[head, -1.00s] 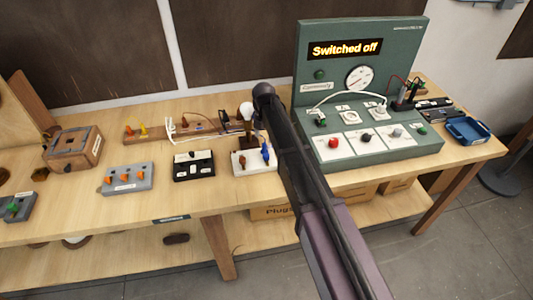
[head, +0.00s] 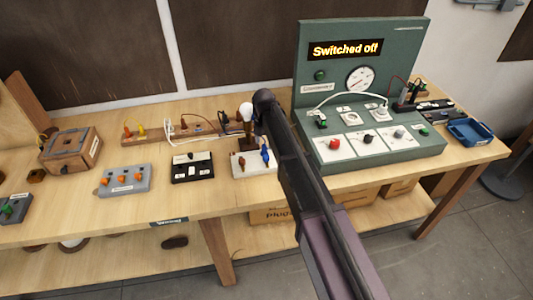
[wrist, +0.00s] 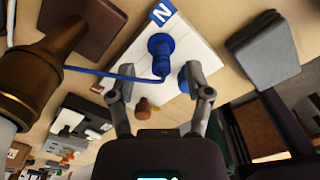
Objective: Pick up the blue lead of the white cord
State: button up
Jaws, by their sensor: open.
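In the wrist view a thin blue lead (wrist: 110,74) runs from the left to a blue terminal post (wrist: 160,50) on a white block (wrist: 190,30) marked N. My gripper (wrist: 158,88) is open, its fingers apart on either side of the lead's end near the post. I cannot tell whether either finger touches. In the head view the white block (head: 254,170) and blue post (head: 265,154) show beside my arm; my fingers are not clear there. A white cord (head: 168,133) lies further back on the bench; its join to the blue lead is hidden.
A brass lamp stem (wrist: 35,70) stands close to my left finger in the wrist view. A small brown post (wrist: 146,108) is on the block. The green test panel (head: 372,60) reads "Switched off". A black switch block (head: 192,168) stands to the left.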

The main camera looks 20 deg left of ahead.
aim_at(264, 145)
jog(key=shift+f+b, duration=1.5)
jog(key=shift+f, duration=0.3)
grip_shut()
